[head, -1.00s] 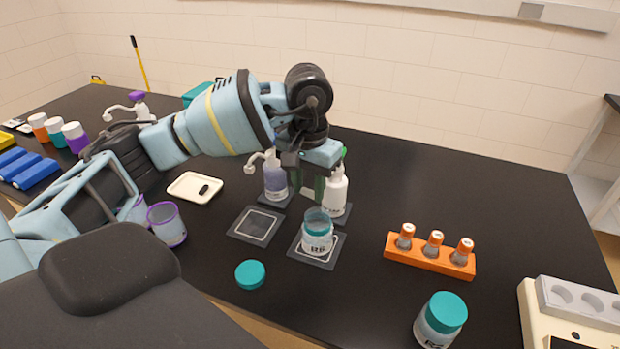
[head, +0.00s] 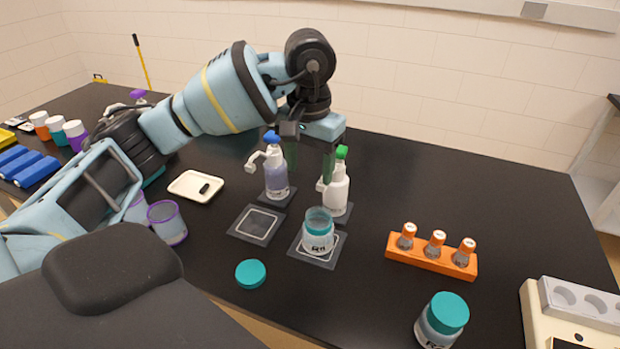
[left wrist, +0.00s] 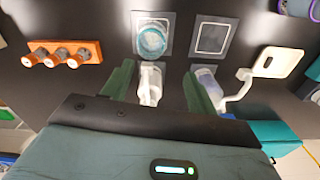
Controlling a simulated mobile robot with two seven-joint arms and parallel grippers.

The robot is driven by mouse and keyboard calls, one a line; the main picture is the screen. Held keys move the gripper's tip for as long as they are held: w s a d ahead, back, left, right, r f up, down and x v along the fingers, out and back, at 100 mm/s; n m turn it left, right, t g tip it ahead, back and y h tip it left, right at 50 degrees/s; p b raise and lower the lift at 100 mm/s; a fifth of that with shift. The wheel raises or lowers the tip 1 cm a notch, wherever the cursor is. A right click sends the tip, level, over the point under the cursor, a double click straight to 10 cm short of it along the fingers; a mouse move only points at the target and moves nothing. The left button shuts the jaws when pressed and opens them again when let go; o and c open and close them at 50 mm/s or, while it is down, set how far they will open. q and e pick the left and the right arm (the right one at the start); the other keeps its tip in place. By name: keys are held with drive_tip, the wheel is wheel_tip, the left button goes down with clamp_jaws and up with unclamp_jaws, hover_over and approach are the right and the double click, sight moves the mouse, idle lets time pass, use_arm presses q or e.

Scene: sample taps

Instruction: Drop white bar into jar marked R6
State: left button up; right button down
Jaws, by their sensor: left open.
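The open jar (head: 318,240) stands on a dark square mat; its label appears to read R6. It also shows from above in the left wrist view (left wrist: 152,41). My left gripper (head: 310,168) is open, raised above the table behind the jar, near the two pump bottles. I cannot make out a white bar in any view; the jar's contents are unclear. A white tray (head: 184,190) holds a small black bar (head: 205,188). My right gripper is not in view.
A purple-liquid bottle (head: 276,180) and a white bottle (head: 337,189) stand behind the jar. A teal lid (head: 250,273) lies in front. An empty mat (head: 244,229) is left of the jar. An orange vial rack (head: 422,260) and a teal-capped jar (head: 442,320) are right.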

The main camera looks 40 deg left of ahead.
use_arm(q)
drive_tip(key=shift+r, duration=1.6)
drive_tip(key=shift+f, duration=0.1)
